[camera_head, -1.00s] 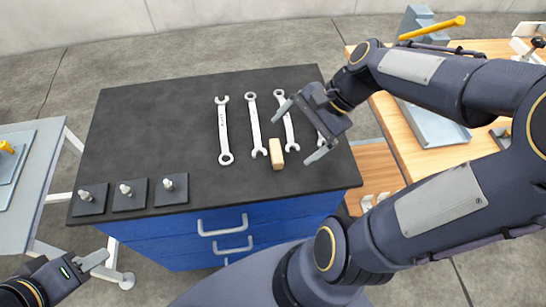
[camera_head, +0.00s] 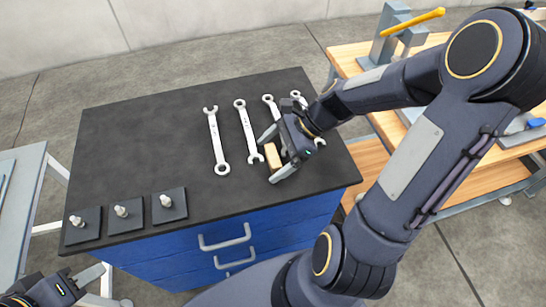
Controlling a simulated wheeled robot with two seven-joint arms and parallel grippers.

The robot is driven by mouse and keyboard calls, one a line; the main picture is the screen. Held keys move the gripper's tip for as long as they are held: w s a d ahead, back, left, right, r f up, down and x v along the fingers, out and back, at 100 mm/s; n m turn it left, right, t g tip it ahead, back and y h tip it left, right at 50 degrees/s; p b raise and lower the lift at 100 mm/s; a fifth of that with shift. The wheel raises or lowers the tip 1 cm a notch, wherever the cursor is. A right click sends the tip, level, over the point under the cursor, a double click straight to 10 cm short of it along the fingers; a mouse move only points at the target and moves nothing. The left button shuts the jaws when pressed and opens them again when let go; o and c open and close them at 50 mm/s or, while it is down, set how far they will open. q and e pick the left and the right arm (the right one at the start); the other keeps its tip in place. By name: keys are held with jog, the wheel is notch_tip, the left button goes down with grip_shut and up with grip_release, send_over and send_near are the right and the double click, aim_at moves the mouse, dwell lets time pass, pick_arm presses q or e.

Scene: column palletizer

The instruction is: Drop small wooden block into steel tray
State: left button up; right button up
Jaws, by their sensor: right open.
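The small wooden block (camera_head: 273,157) stands on the black top of the blue cabinet (camera_head: 130,150), among the wrenches. My right gripper (camera_head: 273,155) is open, with its two fingers on either side of the block; I cannot tell whether they touch it. The right gripper body hides part of the block. I cannot identify the steel tray with certainty in this view.
Several wrenches (camera_head: 217,142) lie on the cabinet top around the block. Square black plates with pegs (camera_head: 167,203) stand along its front left edge. A wooden workbench (camera_head: 380,155) is at the right, a grey table (camera_head: 22,200) at the left. The cabinet top's left part is clear.

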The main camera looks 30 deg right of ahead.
jog(key=c, duration=1.1)
jog(key=shift+c, duration=0.2)
